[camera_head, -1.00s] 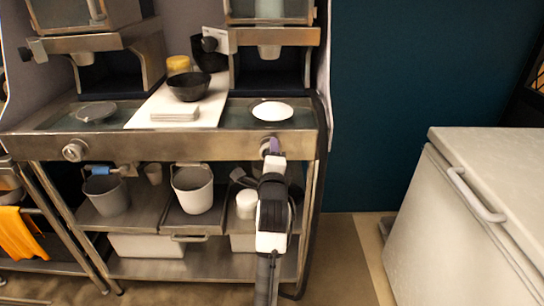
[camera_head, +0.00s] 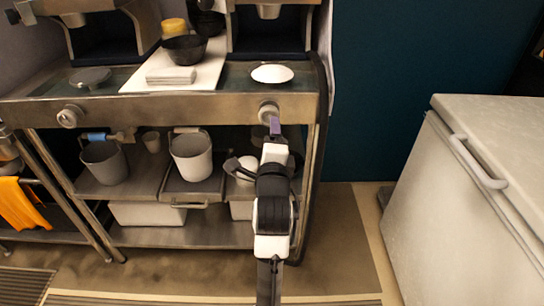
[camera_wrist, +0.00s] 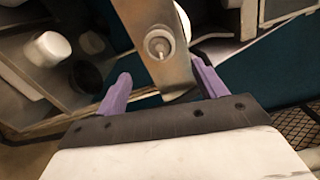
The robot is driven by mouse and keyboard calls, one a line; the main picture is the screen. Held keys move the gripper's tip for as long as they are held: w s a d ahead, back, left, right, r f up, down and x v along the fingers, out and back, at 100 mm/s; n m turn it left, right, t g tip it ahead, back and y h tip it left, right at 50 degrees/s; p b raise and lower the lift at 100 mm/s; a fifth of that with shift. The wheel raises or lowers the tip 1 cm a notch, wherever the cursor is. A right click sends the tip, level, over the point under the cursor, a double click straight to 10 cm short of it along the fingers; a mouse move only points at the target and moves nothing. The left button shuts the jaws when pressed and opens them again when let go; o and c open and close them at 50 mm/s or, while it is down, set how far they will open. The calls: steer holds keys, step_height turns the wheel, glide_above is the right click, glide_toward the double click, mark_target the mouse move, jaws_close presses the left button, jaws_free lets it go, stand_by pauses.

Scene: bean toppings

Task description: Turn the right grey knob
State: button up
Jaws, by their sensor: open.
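The right grey knob (camera_head: 268,110) is on the front panel of the steel counter, below the white plate. In the wrist view the knob (camera_wrist: 160,45) shows round and pale, ahead of and between the fingers. My gripper (camera_head: 274,125) is just in front of and slightly below the knob. In the wrist view my gripper (camera_wrist: 160,88) has its two purple fingers spread apart with nothing between them. A gap seems to lie between the fingertips and the knob. A matching left knob (camera_head: 70,116) is at the panel's left end.
A white plate (camera_head: 272,74) lies on the counter above the knob. Buckets (camera_head: 192,155) stand on the shelf below. A white chest freezer (camera_head: 460,190) stands at the right, with clear floor (camera_head: 340,240) between it and the counter.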

steer(key=shift+s+p, duration=2.35)
steer(key=shift+p, duration=1.8)
